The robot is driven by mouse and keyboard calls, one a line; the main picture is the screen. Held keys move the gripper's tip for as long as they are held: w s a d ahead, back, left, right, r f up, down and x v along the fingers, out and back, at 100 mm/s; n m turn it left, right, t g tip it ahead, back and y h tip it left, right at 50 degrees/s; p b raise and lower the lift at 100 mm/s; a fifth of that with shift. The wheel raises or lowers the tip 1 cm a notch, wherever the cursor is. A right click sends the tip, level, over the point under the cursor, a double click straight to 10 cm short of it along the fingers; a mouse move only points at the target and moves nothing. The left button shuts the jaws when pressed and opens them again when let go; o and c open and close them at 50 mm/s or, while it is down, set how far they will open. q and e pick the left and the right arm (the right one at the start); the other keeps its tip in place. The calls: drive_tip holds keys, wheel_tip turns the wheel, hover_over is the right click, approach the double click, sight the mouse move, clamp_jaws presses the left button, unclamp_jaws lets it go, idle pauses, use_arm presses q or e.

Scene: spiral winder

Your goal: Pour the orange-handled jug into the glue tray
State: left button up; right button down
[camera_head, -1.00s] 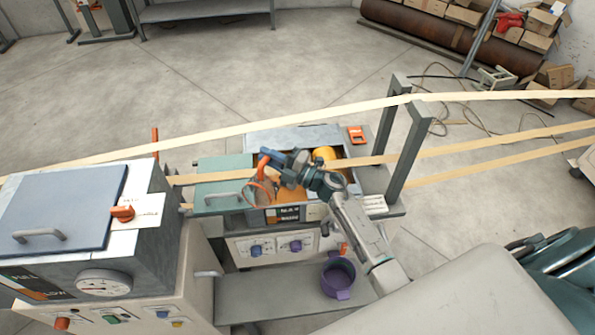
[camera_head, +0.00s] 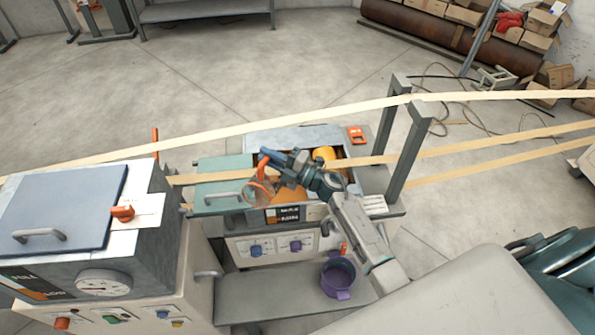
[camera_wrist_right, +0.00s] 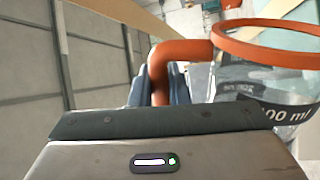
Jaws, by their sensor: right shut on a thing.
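The jug is clear with an orange rim and handle. My right gripper (camera_head: 270,160) is shut on its orange handle, holding it above the front left of the glue tray. The glue tray (camera_head: 345,152) shows orange inside and is partly hidden by my right arm. My left gripper is not in view.
A teal cover (camera_head: 222,180) lies left of the tray. Pale strips (camera_head: 375,160) run across the tray and past grey posts (camera_head: 410,150). A purple container (camera_head: 338,278) stands on the low shelf. A grey-lidded machine (camera_head: 65,210) stands at the left.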

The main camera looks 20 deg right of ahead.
sight(261, 171)
idle(0.5)
drive_tip(key=shift+s+a+f, duration=0.15)
drive_tip(key=n, duration=0.1)
drive_tip(key=s+a+n+b, duration=0.2)
drive_tip(key=shift+s+a+f+n+g+y, duration=0.2)
drive_tip(key=shift+a+f+n+g+y, duration=0.1)
drive_tip(key=shift+g, duration=0.1)
drive_tip(key=shift+s+a+r+n+b, duration=0.15)
drive_tip(key=shift+s+a+n+b, duration=0.2)
drive_tip(key=shift+n, duration=0.35)
drive_tip(key=s+a+n, duration=0.1)
drive_tip(key=n, duration=0.1)
drive_tip(key=s+a+r+n+g+b, duration=0.1)
drive_tip(key=s+a+n, duration=0.1)
drive_tip(key=shift+r+n+y, duration=0.15)
drive_tip(key=shift+n+y, duration=0.25)
drive_tip(key=shift+w, duration=0.1)
